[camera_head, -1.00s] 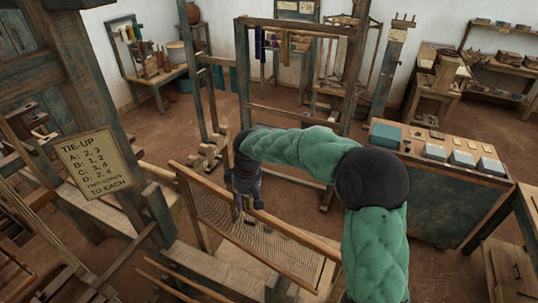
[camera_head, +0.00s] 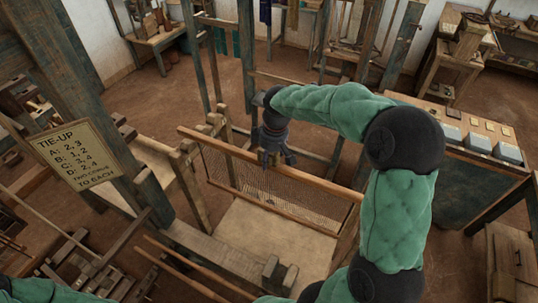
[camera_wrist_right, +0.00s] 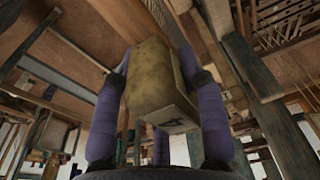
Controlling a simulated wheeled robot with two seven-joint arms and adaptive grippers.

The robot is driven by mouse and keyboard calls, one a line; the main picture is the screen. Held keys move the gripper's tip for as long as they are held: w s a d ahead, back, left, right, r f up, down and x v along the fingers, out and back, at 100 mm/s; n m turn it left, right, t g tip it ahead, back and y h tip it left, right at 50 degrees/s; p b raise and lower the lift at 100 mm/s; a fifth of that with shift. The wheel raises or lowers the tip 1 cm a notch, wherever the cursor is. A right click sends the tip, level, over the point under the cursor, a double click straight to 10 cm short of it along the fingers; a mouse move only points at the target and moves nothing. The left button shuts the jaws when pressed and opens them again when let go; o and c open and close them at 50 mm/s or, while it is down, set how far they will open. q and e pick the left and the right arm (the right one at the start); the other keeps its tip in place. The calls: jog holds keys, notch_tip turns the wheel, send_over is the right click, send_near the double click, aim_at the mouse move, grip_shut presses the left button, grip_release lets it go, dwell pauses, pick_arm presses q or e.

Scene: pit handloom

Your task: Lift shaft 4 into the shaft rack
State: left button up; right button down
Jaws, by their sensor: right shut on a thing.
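The shaft is a long wooden frame (camera_head: 215,142) strung with fine heddles, in the middle of the head view. It slants down to the right above a pale board. My right gripper (camera_head: 273,158) is at the middle of its top bar, fingers pointing down. My left gripper is out of view. I cannot tell which structure is the shaft rack; a tall blue-grey post frame (camera_head: 247,60) stands behind.
Stepped wooden blocks (camera_head: 190,165) stand close to the shaft's left end. A tie-up sign (camera_head: 75,155) hangs on a loom post at left. The pale board (camera_head: 270,245) lies below. A bench with boxes (camera_head: 485,150) is at right. Open floor (camera_head: 150,95) shows behind at left.

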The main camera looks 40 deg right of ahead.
jog(key=w+d+f+b, duration=0.2)
jog(key=d+f+b, duration=0.2)
jog(key=f, duration=0.2)
jog(key=shift+f, duration=0.4)
dwell(0.8)
dwell(0.5)
jog(key=c, duration=0.7)
grip_release()
jog(key=shift+o, duration=0.2)
jog(key=shift+a+f, duration=0.1)
notch_tip(320, 180, up, 12)
jog(key=s, duration=0.1)
jog(key=shift+s+d, duration=0.15)
jog(key=shift+d, duration=0.25)
